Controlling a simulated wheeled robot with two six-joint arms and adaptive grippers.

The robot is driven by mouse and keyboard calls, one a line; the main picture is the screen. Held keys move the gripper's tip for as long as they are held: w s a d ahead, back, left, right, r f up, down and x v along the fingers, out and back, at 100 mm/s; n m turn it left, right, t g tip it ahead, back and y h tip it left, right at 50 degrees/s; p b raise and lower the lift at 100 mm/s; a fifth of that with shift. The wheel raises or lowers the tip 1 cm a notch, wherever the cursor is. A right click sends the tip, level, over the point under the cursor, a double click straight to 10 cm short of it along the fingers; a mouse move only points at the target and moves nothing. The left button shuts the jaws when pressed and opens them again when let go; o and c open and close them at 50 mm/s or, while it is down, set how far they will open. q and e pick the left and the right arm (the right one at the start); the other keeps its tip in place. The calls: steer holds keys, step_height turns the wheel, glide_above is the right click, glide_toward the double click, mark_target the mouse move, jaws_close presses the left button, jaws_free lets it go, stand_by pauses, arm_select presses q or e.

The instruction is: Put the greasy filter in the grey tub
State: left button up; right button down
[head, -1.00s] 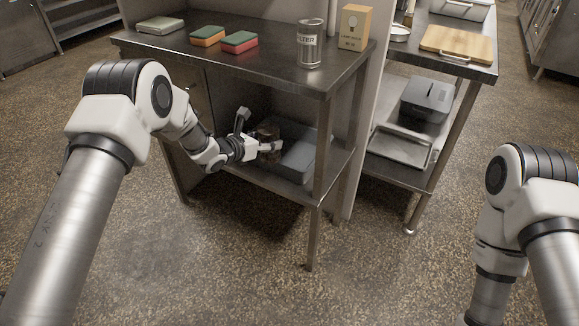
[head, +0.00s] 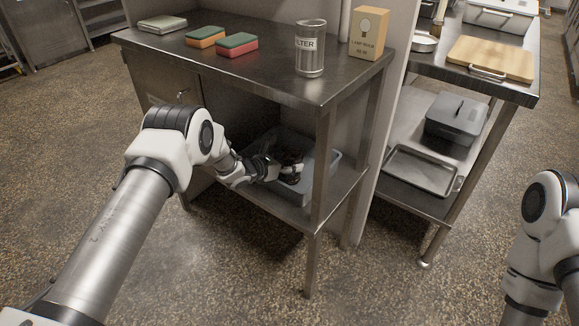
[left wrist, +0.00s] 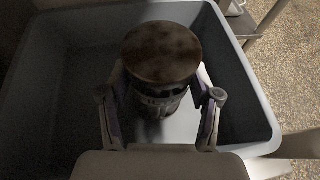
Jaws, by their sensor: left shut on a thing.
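The greasy filter (left wrist: 161,55), a cylinder with a brown, stained top, stands upright between my left gripper's fingers in the left wrist view. My left gripper (left wrist: 160,98) is shut on it. The grey tub (left wrist: 258,115) surrounds both in that view, with the filter over its inside; whether the filter touches the floor of the tub I cannot tell. In the head view the tub (head: 328,172) sits on the lower shelf, and my left gripper (head: 290,170) reaches into it, with the filter dark and hard to see there. My right gripper is out of view.
On the steel table (head: 270,75) above stand a can labelled filter (head: 310,48), a lamp bulb box (head: 371,32) and sponges (head: 236,44). The table top and its front leg (head: 314,215) bound the shelf space. A tray (head: 420,170) lies on the right-hand shelf.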

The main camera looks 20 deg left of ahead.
arm_select(q)
steer(key=shift+f, duration=0.45)
steer(key=o, duration=1.4)
